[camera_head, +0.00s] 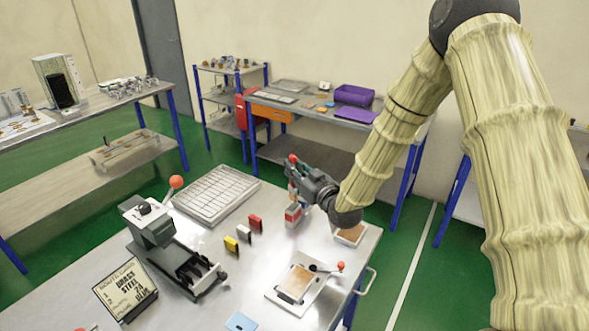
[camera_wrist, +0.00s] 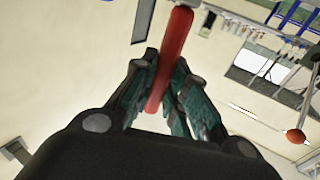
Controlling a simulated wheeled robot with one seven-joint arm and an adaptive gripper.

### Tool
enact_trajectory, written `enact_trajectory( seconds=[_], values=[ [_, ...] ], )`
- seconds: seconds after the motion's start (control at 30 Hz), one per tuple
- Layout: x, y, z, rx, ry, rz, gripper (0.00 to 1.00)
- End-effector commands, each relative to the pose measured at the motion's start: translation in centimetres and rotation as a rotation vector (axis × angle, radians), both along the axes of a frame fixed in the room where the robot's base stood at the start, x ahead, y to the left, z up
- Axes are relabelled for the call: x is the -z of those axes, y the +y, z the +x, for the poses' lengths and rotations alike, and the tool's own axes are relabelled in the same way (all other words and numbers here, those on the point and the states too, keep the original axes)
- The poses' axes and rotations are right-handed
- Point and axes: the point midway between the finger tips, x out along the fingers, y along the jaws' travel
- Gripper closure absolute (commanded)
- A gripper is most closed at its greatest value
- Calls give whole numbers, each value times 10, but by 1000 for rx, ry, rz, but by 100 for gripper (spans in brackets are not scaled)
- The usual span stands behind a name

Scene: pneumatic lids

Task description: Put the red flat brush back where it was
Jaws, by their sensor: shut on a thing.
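The red flat brush shows in the wrist view as a long red handle (camera_wrist: 176,45) between my gripper's teal finger pads. My gripper (camera_wrist: 165,85) is shut on this handle, which slants up past the fingertips. In the head view my gripper (camera_head: 294,190) is low over the far right part of the metal table, with a red end showing above it. A red and pale block-like piece (camera_head: 293,215) is just below the fingers. I cannot tell whether it is the brush's head or a separate thing, or whether it touches the table.
Yellow (camera_head: 231,244), white (camera_head: 244,234) and red (camera_head: 255,223) small upright pieces stand left of my gripper. A slotted tray (camera_head: 215,193), a grey press (camera_head: 170,245) and a board with a red-knobbed lever (camera_head: 298,284) are on this table (camera_head: 200,310). A workbench (camera_head: 300,108) stands behind.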

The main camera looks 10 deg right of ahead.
Motion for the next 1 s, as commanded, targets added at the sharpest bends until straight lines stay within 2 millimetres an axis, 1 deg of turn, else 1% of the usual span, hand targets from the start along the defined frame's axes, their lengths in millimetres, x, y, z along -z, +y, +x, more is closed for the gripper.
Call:
enact_trajectory(
  seconds=[0.1, 0.2, 0.47, 1.0],
  values=[
    [7, 0, 0, 0, 2, 0, 100],
    [10, 0, 0, 0, 0, 0, 100],
    [11, 0, 0, 0, -1, 0, 100],
    [23, 0, 0, 0, 0, 0, 100]
  ],
)
